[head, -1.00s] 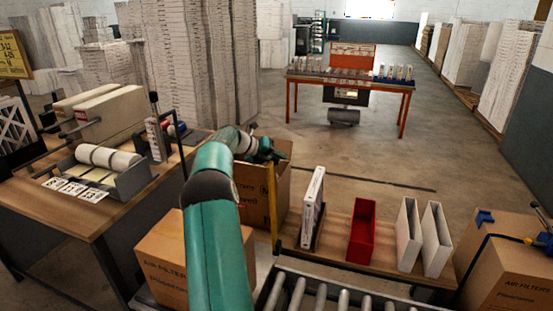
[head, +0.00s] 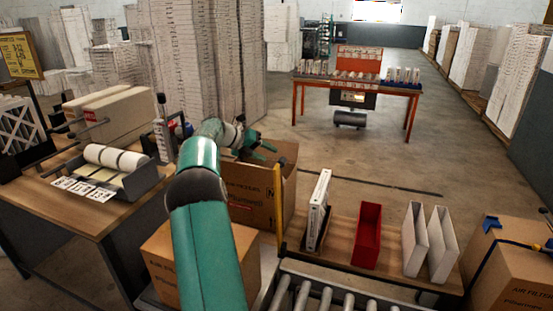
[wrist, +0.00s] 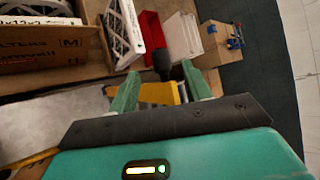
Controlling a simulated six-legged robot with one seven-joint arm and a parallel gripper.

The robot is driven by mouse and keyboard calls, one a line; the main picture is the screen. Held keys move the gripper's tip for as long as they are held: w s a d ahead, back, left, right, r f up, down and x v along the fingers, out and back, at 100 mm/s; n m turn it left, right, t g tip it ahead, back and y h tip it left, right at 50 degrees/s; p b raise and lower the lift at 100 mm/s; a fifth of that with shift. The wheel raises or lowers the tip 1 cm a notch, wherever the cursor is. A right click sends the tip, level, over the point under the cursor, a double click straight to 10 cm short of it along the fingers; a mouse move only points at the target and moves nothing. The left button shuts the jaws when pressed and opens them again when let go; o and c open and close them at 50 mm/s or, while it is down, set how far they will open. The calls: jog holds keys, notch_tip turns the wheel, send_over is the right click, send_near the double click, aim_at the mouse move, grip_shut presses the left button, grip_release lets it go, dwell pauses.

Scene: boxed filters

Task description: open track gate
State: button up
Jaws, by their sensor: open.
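A yellow post (head: 279,205) stands at the left end of the roller track (head: 325,295); I take it as part of the track gate. The gate's full shape cannot be made out. My gripper (head: 265,149) is open above the open carton, behind the post in the head view. In the wrist view my open gripper (wrist: 160,92) has its two green fingers apart. A yellow piece with a dark knob (wrist: 161,64) shows between and beyond them. I cannot tell whether that piece is the gate, or whether anything touches the fingers.
An open carton (head: 248,190) stands below my gripper. A shelf beside the track holds a white filter (head: 318,210), a red bin (head: 367,235) and white panels (head: 428,240). A workbench (head: 75,205) is at left. An orange table (head: 352,85) stands farther back across clear floor.

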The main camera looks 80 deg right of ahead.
jog(key=v, duration=0.5)
jog(key=shift+w+a+r, duration=0.1)
jog(key=shift+w, duration=0.05)
dwell(0.3)
jog(key=w+a+r+m+t, duration=0.25)
jog(key=w+a, duration=0.25)
jog(key=a, duration=0.7)
jog(key=w+a+r+m+t+y, duration=0.15)
jog(key=w+a+m+t, duration=0.35)
jog(key=a, duration=0.7)
jog(key=w+a+r+m+t, duration=0.25)
jog(key=w+a, duration=0.35)
jog(key=a, duration=0.5)
jog(key=s+a+f+m+t+y, duration=0.1)
jog(key=s+a+f+m, duration=0.1)
jog(key=a, duration=0.9)
jog(key=s+a+f+m+t+y, duration=0.2)
jog(key=s+a+m, duration=0.2)
jog(key=a, duration=0.8)
jog(key=s+a+f+m+t+y, duration=0.1)
jog(key=s+a, duration=0.4)
jog(key=a, duration=0.7)
jog(key=shift+s+a+f+m+t+y, duration=0.2)
jog(key=shift+s+f+m+t+y, duration=0.15)
jog(key=shift+f+m+y, duration=0.45)
